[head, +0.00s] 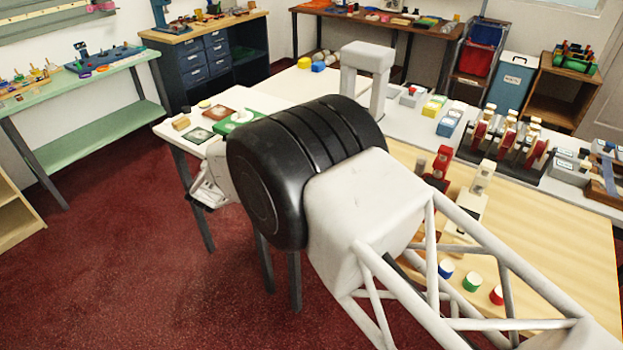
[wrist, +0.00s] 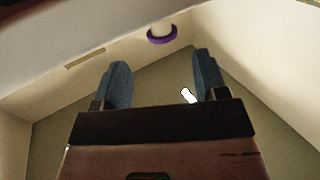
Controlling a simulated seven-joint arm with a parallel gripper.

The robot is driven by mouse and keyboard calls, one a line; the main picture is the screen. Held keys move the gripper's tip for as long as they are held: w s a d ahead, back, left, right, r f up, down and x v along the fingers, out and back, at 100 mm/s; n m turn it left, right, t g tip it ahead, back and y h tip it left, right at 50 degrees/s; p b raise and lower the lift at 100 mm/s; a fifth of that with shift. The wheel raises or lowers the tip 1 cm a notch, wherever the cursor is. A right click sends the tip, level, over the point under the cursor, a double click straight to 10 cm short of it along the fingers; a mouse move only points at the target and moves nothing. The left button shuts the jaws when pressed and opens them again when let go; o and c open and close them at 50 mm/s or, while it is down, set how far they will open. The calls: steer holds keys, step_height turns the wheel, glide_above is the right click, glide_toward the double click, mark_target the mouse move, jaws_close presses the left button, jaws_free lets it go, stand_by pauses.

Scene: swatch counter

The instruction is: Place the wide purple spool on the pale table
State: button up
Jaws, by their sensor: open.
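My gripper (wrist: 160,64) shows in the wrist view with its two blue-grey fingers apart and nothing between them. A purple ring-shaped part with a pale core, seemingly a purple spool (wrist: 161,36), shows beyond the fingertips near the top of the wrist view. It is apart from both fingers, and its full width cannot be told. I cannot make it out in the head view, where my arm covers much of the middle. The pale table could be the white-topped table (head: 266,101) or the light wood top (head: 560,235); I cannot tell which.
Blue (head: 446,268), green (head: 472,284) and red (head: 497,294) pale-topped pieces stand on the light wood top. A machine with red parts (head: 500,145) stands behind. A white arch (head: 367,58) rises behind my arm. A small white piece (wrist: 188,95) lies near the right finger.

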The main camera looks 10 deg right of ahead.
steer(key=shift+r, duration=0.1)
steer(key=shift+w+d+r, duration=0.1)
steer(key=shift+w+r, duration=0.05)
steer(key=shift+r, duration=0.15)
step_height(320, 180, up, 9)
steer(key=d+n+y, duration=0.1)
steer(key=d+y, duration=0.2)
steer(key=y, duration=0.1)
steer(key=s+d+r+n+g+y, duration=0.2)
steer(key=s+d+r+g, duration=0.1)
steer(key=s+d+r, duration=0.3)
steer(key=s+d+r+n+g+y, duration=0.1)
steer(key=s+d+r+g+y, duration=0.1)
steer(key=s+d+r, duration=0.4)
steer(key=s+d+g+h, duration=0.1)
steer(key=s+d+g, duration=0.2)
steer(key=s, duration=1.1)
steer(key=s+d+r+g, duration=0.1)
steer(key=s+d+g, duration=0.2)
steer(key=s, duration=1.1)
steer(key=s+d+r+g+h, duration=0.1)
steer(key=s+d+g, duration=0.2)
steer(key=s+d, duration=0.5)
steer(key=s, duration=0.7)
steer(key=shift+d+m+g+h, duration=0.3)
steer(key=shift+o, duration=0.6)
